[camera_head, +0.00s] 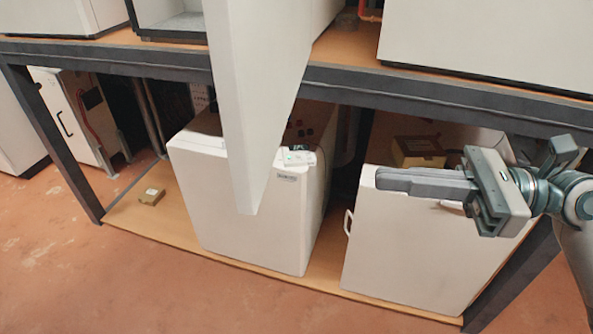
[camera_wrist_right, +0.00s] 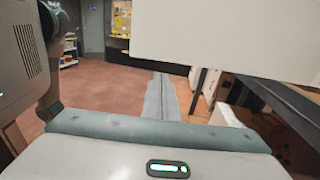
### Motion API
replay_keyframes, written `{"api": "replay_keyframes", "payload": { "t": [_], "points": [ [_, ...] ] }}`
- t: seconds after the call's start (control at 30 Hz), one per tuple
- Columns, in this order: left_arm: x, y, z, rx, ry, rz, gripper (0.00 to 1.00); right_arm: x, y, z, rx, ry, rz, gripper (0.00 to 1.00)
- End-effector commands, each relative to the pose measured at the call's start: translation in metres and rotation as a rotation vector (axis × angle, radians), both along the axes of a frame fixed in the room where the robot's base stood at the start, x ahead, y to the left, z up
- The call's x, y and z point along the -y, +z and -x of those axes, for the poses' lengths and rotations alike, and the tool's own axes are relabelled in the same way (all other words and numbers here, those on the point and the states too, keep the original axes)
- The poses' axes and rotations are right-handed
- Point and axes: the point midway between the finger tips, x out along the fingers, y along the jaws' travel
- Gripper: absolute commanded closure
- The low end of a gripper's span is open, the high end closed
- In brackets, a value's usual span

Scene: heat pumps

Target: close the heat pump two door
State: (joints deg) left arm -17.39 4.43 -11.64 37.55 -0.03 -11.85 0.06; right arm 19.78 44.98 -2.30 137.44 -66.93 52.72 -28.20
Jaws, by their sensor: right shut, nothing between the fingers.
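A white door panel (camera_head: 255,90) stands swung out from the upper shelf, seen nearly edge-on in the head view, and hides part of the unit behind. I cannot read a number on it. My right gripper (camera_head: 382,180) comes in from the right, shut and empty, its fingers pointing left. It is right of the panel in the picture, in front of the lower right white unit. In the right wrist view the shut fingers (camera_wrist_right: 165,95) point ahead, below a large white surface (camera_wrist_right: 230,35). My left gripper is not in view.
Below are a lower middle white unit (camera_head: 245,205) with a small device (camera_head: 295,157) on top and a lower right white unit (camera_head: 425,245) with a handle. The dark shelf beam (camera_head: 400,95) crosses above them. The reddish floor (camera_head: 110,275) in front is clear.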

Motion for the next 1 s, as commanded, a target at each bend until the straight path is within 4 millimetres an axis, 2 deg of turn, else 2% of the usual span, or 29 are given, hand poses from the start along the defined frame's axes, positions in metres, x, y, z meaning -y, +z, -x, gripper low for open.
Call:
{"api": "replay_keyframes", "payload": {
  "t": [0.27, 0.47, 0.63, 1.0],
  "points": [
    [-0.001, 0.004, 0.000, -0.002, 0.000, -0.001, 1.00, -0.005, 0.001, -0.001, -0.003, 0.001, -0.004, 1.00],
    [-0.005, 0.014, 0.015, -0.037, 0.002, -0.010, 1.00, -0.023, 0.005, -0.004, -0.003, 0.002, -0.006, 1.00],
    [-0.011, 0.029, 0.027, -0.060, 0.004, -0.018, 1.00, -0.048, 0.006, -0.007, -0.004, 0.004, -0.006, 1.00],
    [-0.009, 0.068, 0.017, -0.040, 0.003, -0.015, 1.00, -0.109, 0.006, -0.018, -0.006, 0.002, -0.007, 1.00]
  ]
}}
